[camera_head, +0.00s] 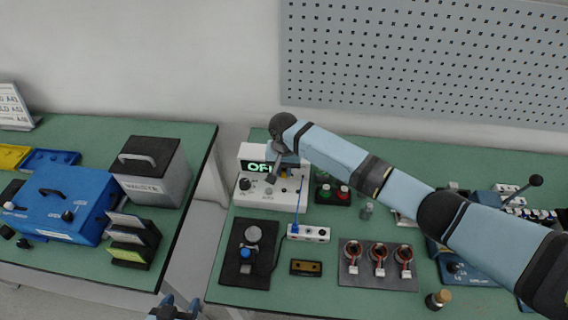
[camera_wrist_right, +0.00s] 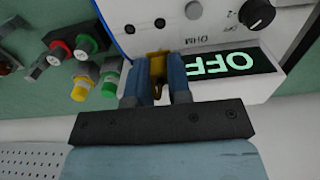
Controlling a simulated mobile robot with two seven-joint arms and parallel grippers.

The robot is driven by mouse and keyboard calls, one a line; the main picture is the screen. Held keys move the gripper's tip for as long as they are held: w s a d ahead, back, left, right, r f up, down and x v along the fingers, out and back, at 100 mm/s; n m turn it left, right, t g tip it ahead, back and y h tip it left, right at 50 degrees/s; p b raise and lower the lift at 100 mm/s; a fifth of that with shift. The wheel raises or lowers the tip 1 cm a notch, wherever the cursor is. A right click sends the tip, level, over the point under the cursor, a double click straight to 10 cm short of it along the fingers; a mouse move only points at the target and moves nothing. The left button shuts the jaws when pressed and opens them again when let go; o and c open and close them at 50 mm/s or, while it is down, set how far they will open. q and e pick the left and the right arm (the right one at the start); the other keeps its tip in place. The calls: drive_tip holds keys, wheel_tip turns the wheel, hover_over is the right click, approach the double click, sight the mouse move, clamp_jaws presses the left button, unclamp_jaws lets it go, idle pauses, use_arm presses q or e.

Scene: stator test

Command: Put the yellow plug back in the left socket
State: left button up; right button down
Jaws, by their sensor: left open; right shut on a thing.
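The white tester (camera_head: 262,194) stands on the right bench with its display reading OFF; it also shows upside down in the right wrist view (camera_wrist_right: 205,42). My right gripper (camera_head: 281,174) is at the tester's face, shut on the yellow plug. In the right wrist view the yellow plug (camera_wrist_right: 157,62) sits between the fingers (camera_wrist_right: 157,82). Two dark round sockets (camera_wrist_right: 130,28) (camera_wrist_right: 160,22) show just beyond it. I cannot tell whether the plug touches the tester. My left gripper (camera_head: 175,309) is open and empty at the bottom edge of the head view.
A blue cable (camera_head: 294,212) runs from the tester to a white power strip (camera_head: 309,233). Red and green buttons (camera_head: 334,192) stand right of the tester. A black plate (camera_head: 245,262) and a grey plate with several coils (camera_head: 377,278) lie in front. A gap separates the benches.

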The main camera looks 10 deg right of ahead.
drive_tip(key=b, duration=0.2)
hover_over(284, 185)
drive_tip(key=s, duration=0.2)
drive_tip(key=shift+a+f, duration=0.2)
drive_tip(key=shift+f, duration=2.4)
drive_tip(key=shift+f+p, duration=0.1)
drive_tip(key=shift+p, duration=0.45)
drive_tip(key=shift+f, duration=0.15)
drive_tip(key=shift+f+p, duration=0.4)
drive_tip(key=shift+f, duration=0.2)
drive_tip(key=shift+f+p, duration=0.3)
drive_tip(key=shift+f, duration=0.05)
